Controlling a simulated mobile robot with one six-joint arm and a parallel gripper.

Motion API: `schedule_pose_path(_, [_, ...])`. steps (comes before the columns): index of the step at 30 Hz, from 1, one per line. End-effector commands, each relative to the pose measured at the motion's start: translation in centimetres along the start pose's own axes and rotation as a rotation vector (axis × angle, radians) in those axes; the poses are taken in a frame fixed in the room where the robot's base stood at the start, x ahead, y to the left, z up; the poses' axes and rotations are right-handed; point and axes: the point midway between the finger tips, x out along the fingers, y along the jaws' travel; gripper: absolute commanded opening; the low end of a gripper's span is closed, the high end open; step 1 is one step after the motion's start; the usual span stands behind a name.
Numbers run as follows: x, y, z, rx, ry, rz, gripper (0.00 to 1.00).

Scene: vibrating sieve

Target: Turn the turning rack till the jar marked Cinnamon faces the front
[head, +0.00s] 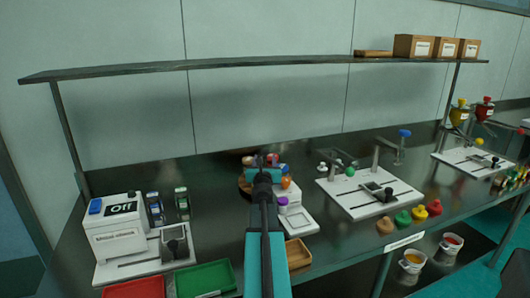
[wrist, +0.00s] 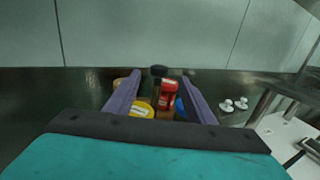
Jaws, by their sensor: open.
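The turning rack (head: 243,184) is a round brown stand on the dark bench, largely hidden behind my arm in the head view. An orange jar (head: 286,183) shows at its right side. In the wrist view a red jar (wrist: 169,92), a yellow-topped jar (wrist: 145,108) and part of a blue jar (wrist: 180,110) stand around a dark-topped post (wrist: 159,71). The labels are too small to read, so I cannot tell which is Cinnamon. My gripper (wrist: 160,78) is open, its two purple fingers on either side of the rack's jars. Contact cannot be told.
A white device with a purple knob (head: 283,201) stands close to the right of my arm. A white machine marked Off (head: 118,238) is at the left. Red and green trays (head: 206,278) lie in front. A shelf (head: 250,63) runs above the bench; a white station (head: 370,192) stands right.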

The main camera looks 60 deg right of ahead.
Motion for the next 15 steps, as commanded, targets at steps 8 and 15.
schedule_pose_path(8, [2.6,0.1,0.0,0.000,0.000,0.001,0.49])
schedule_pose_path(15, [4.6,0.1,0.0,0.000,0.000,0.001,0.49])
